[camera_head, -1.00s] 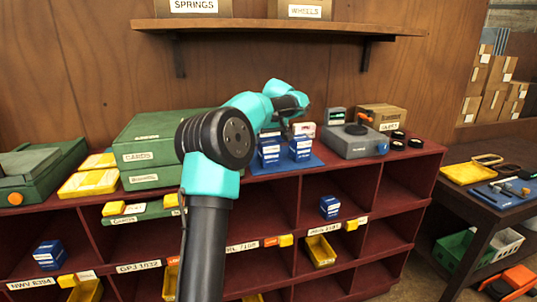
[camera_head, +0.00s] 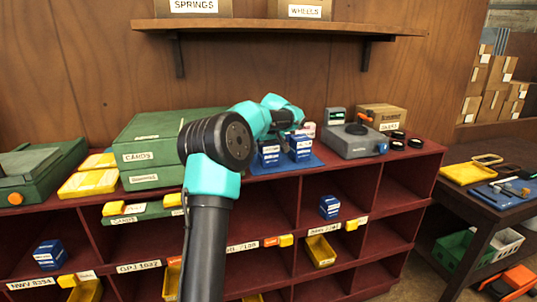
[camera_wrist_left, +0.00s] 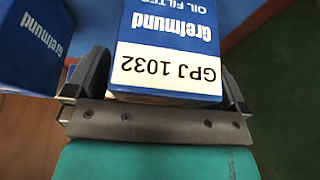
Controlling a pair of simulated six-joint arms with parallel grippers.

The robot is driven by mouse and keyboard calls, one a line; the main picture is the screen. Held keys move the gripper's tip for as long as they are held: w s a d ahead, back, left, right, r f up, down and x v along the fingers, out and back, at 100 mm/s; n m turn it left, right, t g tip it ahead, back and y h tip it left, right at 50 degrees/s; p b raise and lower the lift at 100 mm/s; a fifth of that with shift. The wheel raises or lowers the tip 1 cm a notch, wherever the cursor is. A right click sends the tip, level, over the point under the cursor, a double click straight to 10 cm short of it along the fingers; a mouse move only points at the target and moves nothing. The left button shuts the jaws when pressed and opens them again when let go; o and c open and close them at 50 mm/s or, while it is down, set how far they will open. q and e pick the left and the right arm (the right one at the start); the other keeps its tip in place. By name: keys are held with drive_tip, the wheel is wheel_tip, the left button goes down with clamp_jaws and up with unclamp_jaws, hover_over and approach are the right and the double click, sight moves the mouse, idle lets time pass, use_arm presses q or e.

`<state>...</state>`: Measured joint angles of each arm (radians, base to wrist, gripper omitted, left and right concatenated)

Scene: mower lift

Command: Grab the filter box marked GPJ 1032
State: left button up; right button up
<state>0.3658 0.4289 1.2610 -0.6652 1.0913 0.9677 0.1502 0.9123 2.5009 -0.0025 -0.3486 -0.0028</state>
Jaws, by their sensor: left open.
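The filter box marked GPJ 1032 (camera_wrist_left: 170,50) is blue with a white label, upside down in the left wrist view. It stands between the two spread fingers of my left gripper (camera_wrist_left: 163,85), which is open around it. I cannot tell whether either finger touches it. My left gripper is mostly hidden behind my arm in the head view. My right gripper is not in view.
A second blue Grelmund box (camera_wrist_left: 38,40) stands close by at left in the wrist view. A green case (camera_head: 150,150) is left of the stacks, a grey device (camera_head: 355,143) right. The red shelf unit (camera_head: 270,190) is below, a wooden shelf (camera_head: 275,27) above.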

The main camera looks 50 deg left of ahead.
use_arm(q)
drive_tip(key=shift+c, duration=0.2)
drive_tip(key=c, duration=1.1)
drive_tip(key=shift+r, duration=0.1)
drive_tip(key=shift+r, duration=1.75)
drive_tip(key=s+d+r, duration=0.1)
drive_tip(key=s+d, duration=0.9)
drive_tip(key=d, duration=0.2)
drive_tip(key=shift+s+r, duration=0.15)
drive_tip(key=shift+s, duration=0.15)
